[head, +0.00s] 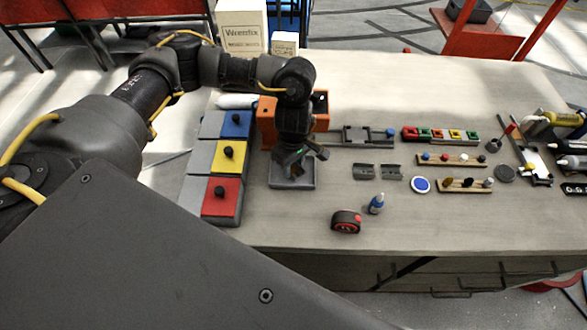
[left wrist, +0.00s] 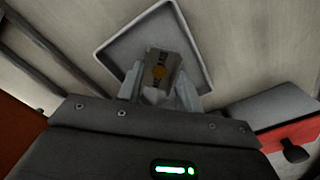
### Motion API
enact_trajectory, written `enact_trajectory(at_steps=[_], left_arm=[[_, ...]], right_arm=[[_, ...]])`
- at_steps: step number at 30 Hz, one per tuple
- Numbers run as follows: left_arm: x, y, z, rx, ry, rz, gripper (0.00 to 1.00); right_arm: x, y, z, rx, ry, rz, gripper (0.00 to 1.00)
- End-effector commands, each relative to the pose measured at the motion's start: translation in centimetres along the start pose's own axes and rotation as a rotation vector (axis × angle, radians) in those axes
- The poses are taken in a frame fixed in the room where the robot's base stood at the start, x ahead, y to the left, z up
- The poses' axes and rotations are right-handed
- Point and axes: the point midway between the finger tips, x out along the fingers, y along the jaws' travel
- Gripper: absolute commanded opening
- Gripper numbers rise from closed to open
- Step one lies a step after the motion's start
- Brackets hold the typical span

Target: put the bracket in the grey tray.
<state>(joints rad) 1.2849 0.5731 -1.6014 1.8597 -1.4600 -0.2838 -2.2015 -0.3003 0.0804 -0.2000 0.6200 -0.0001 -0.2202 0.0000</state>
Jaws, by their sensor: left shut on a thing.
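The grey tray (head: 293,185) is a square, shallow tray on the bench, right of the coloured boxes. It also shows in the left wrist view (left wrist: 190,40), with its raised rim. My left gripper (head: 301,160) points down over this tray. In the left wrist view my left gripper (left wrist: 158,88) is shut on the bracket (left wrist: 160,66), a small grey piece with dark marks and an orange spot. The bracket appears over the tray's inside; I cannot tell whether it touches the floor. In the head view the gripper hides it. My right gripper is not in view.
Blue, yellow and red lidded boxes (head: 221,195) stand left of the tray. An orange bin (head: 320,112) stands behind it. Two grey angled pieces (head: 378,171), a tape measure (head: 346,221) and a small bottle (head: 376,204) lie to the right. The front middle is mostly clear.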

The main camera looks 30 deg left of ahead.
Motion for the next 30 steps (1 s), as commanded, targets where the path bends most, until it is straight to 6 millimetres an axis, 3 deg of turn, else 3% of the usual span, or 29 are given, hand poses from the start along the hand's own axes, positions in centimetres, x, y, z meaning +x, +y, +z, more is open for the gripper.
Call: enact_trajectory(at_steps=[12,13,18,30], left_arm=[[0.67,0.01,0.03,0.001,0.0,0.001,0.08],[0.63,0.01,0.03,0.0,0.0,0.001,0.37],[0.52,0.0,0.03,0.0,0.0,0.0,0.57],[-0.21,0.08,0.02,0.002,0.0,0.003,0.57]], right_arm=[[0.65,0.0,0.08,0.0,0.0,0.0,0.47],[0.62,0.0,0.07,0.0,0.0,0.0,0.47],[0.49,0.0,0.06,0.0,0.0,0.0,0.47],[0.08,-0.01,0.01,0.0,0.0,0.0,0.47]])
